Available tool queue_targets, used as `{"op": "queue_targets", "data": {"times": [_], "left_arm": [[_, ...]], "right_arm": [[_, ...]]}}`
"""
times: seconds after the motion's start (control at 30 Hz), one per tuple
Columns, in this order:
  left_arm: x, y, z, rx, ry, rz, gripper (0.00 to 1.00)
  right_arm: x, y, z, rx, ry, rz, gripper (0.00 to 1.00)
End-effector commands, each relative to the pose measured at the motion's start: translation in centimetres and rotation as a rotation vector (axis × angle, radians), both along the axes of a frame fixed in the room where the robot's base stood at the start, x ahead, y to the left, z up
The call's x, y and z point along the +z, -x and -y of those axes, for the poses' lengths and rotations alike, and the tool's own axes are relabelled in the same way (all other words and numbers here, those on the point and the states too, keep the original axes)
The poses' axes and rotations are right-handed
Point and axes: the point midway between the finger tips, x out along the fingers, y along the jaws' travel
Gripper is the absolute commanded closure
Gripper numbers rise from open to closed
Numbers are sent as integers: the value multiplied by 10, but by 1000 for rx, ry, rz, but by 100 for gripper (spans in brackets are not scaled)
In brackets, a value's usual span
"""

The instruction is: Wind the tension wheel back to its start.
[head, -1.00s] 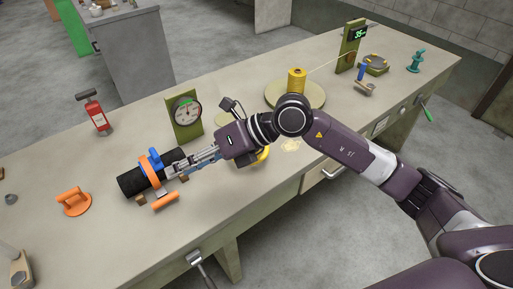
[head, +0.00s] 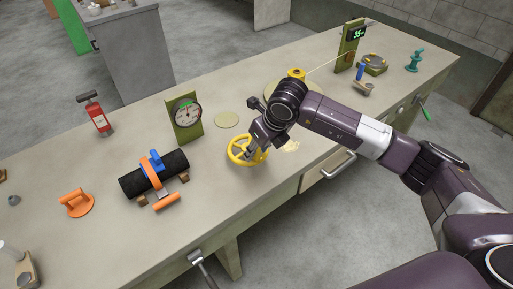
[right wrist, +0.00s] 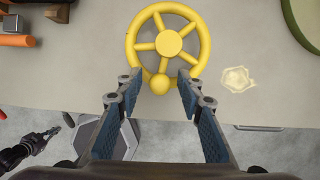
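The tension wheel is a yellow spoked handwheel (head: 236,150) near the bench's front edge. In the right wrist view the wheel (right wrist: 172,17) shows a round hub, and a ball knob (right wrist: 160,85) stands on its near rim. My right gripper (head: 258,143) is over the wheel's right side in the head view and hides part of it. In the right wrist view the right gripper (right wrist: 159,78) is open, one finger on each side of the knob, with visible gaps. My left gripper (right wrist: 45,140) seems to show small at the lower left; its fingers are unclear.
A dial gauge (head: 187,114) stands behind the wheel. Left of the wheel is a black roll (head: 132,184) with an orange clamp (head: 165,201). A yellow spool (head: 296,74) and a green display post (head: 350,47) stand further right.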

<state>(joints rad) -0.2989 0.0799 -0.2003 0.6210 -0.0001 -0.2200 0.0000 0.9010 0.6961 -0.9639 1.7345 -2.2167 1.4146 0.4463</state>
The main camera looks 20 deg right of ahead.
Motion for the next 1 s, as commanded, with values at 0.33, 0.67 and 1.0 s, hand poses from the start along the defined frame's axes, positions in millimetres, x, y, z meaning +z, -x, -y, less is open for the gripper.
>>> {"op": "queue_targets", "data": {"times": [0.33, 0.67, 1.0], "left_arm": [[1, 1, 0, 0, 0, -2, 100], [1, 2, 0, 0, -1, -3, 100], [1, 2, -1, 0, -1, -3, 100]], "right_arm": [[-7, -3, -1, 1, 0, 1, 66], [-7, -3, -1, 1, 0, 1, 100], [-7, -3, -1, 2, -1, 2, 100]]}}
